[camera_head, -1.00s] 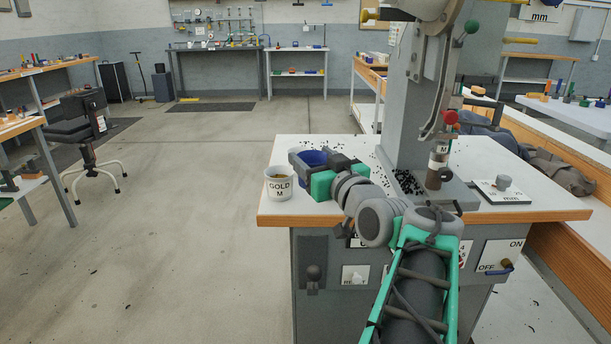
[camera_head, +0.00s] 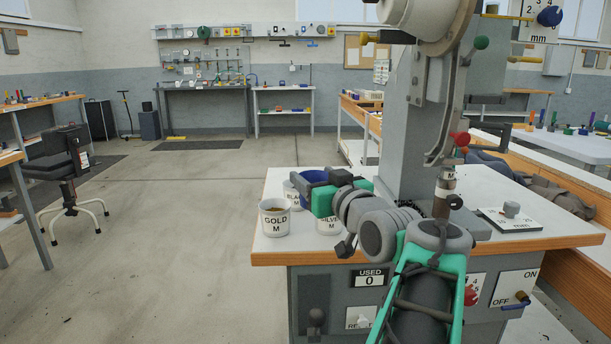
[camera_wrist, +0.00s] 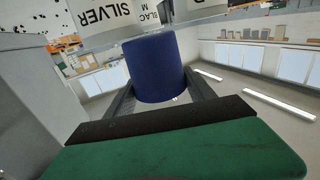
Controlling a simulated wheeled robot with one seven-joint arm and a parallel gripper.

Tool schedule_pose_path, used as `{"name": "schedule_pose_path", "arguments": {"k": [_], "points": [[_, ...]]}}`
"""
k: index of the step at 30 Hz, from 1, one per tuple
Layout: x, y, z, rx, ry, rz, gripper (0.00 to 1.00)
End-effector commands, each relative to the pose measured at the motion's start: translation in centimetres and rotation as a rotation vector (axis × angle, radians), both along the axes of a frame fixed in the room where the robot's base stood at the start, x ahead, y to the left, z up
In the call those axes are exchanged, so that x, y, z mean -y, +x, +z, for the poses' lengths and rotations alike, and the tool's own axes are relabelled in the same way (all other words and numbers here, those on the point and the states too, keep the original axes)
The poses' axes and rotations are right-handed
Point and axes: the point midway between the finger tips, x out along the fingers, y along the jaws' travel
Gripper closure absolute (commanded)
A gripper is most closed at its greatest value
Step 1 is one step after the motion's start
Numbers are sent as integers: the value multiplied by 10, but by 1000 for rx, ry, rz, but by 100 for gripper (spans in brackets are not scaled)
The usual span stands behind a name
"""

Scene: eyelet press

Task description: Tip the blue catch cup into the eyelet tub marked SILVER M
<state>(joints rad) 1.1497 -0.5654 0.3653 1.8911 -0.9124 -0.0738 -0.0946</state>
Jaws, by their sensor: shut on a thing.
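My gripper (camera_head: 312,186) is shut on the blue catch cup (camera_head: 315,175), which shows beside and behind the dark fingers. In the wrist view the cup (camera_wrist: 154,68) sits between the two fingers; its inside is hidden. The white SILVER M tub (camera_head: 328,225) stands on the press table just below my gripper, which hides its top and part of its label. In the wrist view the SILVER tub (camera_wrist: 105,22) is close beyond the cup, at the top. I cannot tell how far the cup is tilted.
The GOLD M tub (camera_head: 274,220) stands left of the SILVER M tub. A tub with a partly hidden label, BLACK M in the wrist view (camera_wrist: 150,14), stands behind (camera_head: 293,193). The grey press column (camera_head: 412,140) rises at the right. Black specks (camera_wrist: 40,22) lie on the table.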

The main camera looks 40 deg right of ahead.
Motion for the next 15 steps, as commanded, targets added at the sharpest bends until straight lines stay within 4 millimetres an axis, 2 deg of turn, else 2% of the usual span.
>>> {"name": "schedule_pose_path", "arguments": {"k": [8, 15], "points": [[-3, 2, 3, 7, 31, 9, 82], [-3, 3, 11, 42, 180, 13, 83]]}}
